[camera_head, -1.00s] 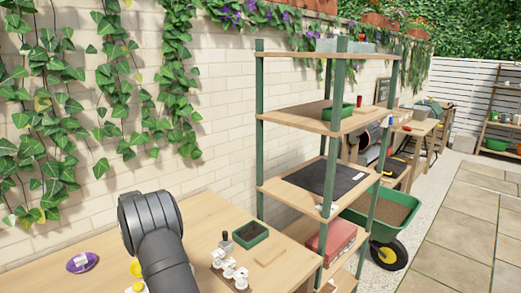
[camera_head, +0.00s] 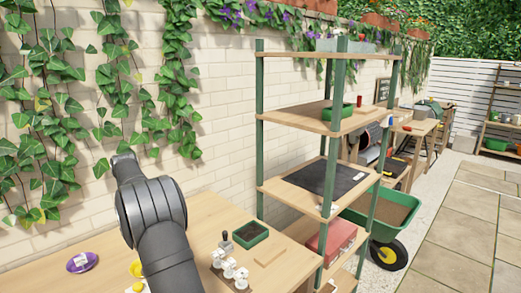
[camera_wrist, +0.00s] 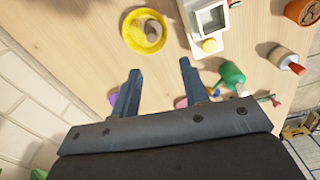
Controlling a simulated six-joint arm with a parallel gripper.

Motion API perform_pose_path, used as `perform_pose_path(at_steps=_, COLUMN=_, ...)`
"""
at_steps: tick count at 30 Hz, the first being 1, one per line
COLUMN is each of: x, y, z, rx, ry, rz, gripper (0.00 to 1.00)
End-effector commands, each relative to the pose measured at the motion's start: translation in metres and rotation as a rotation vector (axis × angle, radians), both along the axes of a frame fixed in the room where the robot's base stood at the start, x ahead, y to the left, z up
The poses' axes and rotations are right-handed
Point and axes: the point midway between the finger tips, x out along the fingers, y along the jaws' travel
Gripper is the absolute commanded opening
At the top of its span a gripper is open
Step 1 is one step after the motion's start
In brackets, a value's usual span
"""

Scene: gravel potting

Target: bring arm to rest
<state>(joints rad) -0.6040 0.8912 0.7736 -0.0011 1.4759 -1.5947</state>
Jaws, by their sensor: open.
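My gripper (camera_wrist: 160,70) is open and empty in the wrist view, its two dark fingers well apart above the wooden bench top (camera_wrist: 107,22). No object lies between the fingers. In the head view my dark arm rises from the bottom, bends at a rounded joint and reaches up and left in front of the brick wall. The gripper itself does not show in the head view.
On the bench are a yellow dish (camera_wrist: 158,44) with a rounded item, a white square object (camera_wrist: 207,17), a green bottle (camera_wrist: 231,74), a purple dish (camera_head: 82,262) and a green tray (camera_head: 250,235). A shelf rack (camera_head: 341,114) stands to the right.

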Motion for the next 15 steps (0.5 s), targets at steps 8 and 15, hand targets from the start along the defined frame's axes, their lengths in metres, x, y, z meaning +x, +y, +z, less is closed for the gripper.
perform_pose_path(at_steps=8, x=-0.026, y=-0.028, z=0.007, rx=-0.002, ry=0.002, rz=-0.001, gripper=0.41)
perform_pose_path(at_steps=15, x=-0.051, y=-0.052, z=0.011, rx=-0.002, ry=0.002, rz=0.000, gripper=0.41)
